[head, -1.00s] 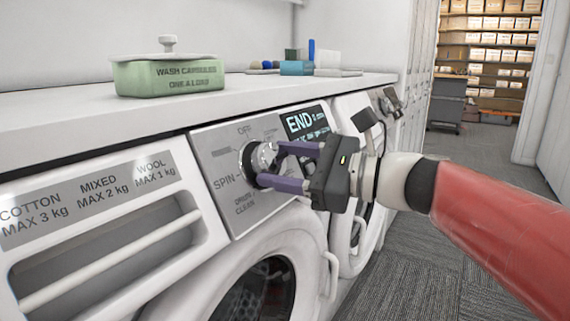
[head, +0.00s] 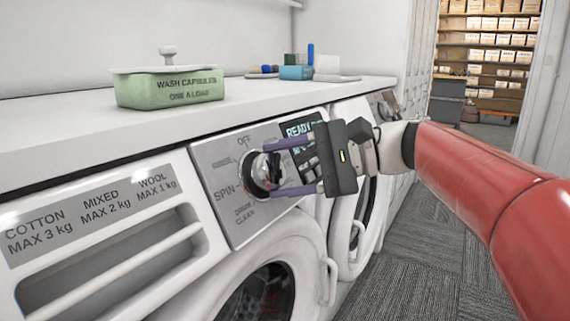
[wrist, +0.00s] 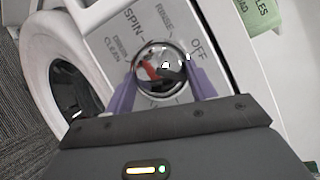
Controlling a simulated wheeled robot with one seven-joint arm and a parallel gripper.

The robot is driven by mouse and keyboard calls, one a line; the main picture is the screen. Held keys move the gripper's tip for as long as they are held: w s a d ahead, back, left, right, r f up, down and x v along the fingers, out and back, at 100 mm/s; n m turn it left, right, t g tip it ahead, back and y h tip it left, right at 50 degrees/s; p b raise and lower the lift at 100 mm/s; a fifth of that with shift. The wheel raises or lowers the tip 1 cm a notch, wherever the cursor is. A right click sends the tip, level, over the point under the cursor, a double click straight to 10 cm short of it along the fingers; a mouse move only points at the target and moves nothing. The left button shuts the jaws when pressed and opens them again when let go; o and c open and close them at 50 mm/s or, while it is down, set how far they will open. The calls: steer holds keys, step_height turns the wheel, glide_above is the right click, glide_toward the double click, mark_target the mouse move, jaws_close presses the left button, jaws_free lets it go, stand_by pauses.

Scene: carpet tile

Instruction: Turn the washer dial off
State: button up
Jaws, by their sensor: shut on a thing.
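The washer dial (head: 259,172) is a round, shiny chrome knob on the grey control panel (head: 217,163) of the near machine. Labels OFF, SPIN and DRUM CLEAN stand around it; RINSE also shows in the wrist view. My gripper (head: 270,170) is shut on the dial, one purple finger above it and one below. In the wrist view the dial (wrist: 160,72) sits between both fingertips, with red and dark reflections on its face. I cannot tell which label the dial points to. The display (head: 300,130) beside it starts with READY and is partly hidden by my gripper.
A green wash capsules tub (head: 170,88) stands on the white countertop (head: 60,128). Small blue and dark items (head: 297,72) lie farther back. A second machine (head: 352,215) stands beyond, and carpeted floor (head: 415,255) is clear at right.

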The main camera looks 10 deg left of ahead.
steer(key=n, duration=0.1)
steer(key=n+h+p, duration=0.1)
steer(key=n, duration=0.1)
steer(key=n+h+p, duration=0.1)
steer(key=shift+w+r+n+g, duration=0.1)
steer(key=shift+r+n+g, duration=0.2)
steer(key=shift+a+n+h+p, duration=0.15)
steer(key=shift+n+h+p, duration=0.45)
steer(key=shift+n+h, duration=0.85)
steer(key=shift+n+y, duration=0.25)
steer(key=shift+n, duration=0.3)
steer(key=o, duration=1)
steer(key=shift+r, duration=0.1)
steer(key=shift+p+v, duration=0.55)
steer(key=shift+v, duration=3.3)
